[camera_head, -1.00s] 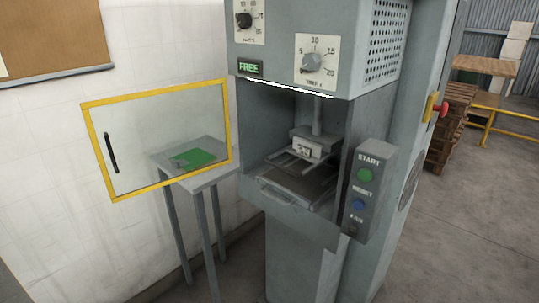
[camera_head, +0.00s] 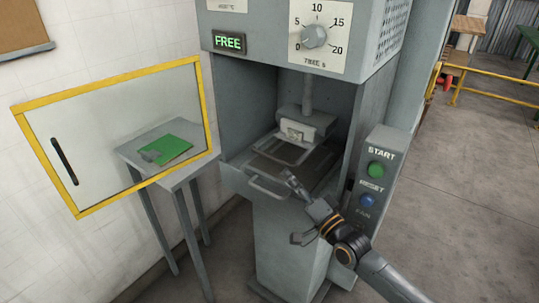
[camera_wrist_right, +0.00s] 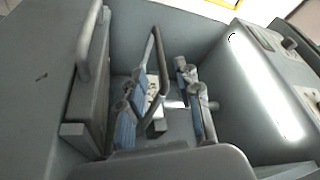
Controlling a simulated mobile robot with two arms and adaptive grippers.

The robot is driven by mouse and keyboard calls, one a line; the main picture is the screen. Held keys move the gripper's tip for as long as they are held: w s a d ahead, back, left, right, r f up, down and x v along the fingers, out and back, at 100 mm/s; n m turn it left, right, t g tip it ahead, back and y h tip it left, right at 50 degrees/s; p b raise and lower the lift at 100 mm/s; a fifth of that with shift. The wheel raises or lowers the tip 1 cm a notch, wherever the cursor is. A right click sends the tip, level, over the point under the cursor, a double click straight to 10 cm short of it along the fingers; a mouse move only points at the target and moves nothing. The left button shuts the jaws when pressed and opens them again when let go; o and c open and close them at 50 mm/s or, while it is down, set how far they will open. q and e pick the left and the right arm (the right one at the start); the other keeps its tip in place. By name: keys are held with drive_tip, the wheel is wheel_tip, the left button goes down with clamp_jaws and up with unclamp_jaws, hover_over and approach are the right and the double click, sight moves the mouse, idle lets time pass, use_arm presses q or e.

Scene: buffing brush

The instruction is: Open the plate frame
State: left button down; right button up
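The grey machine's open chamber holds the plate frame (camera_head: 281,151), a light rectangular frame lying flat over a darker plate, below the press head (camera_head: 304,127). A bar handle (camera_head: 267,188) sticks out in front of the plate. My right gripper (camera_head: 291,208) is in front of the chamber opening, its fingers spread and empty, close to the plate's front edge. In the right wrist view, blue-grey finger pads (camera_wrist_right: 160,98) show apart, with a grey bar (camera_wrist_right: 157,62) near them; I cannot tell whether they touch it. My left gripper is not in view.
The yellow-edged clear door (camera_head: 110,184) stands open at left. Behind it a small table (camera_head: 187,171) holds a green piece (camera_head: 175,147). A button box (camera_head: 375,180) stands right of the chamber, close to my right arm. The display (camera_head: 230,42) reads FREE.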

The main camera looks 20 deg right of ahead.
sight(270, 156)
drive_tip(key=p+x, duration=0.1)
drive_tip(key=x, duration=0.9)
drive_tip(key=shift+c, duration=0.2)
clamp_jaws()
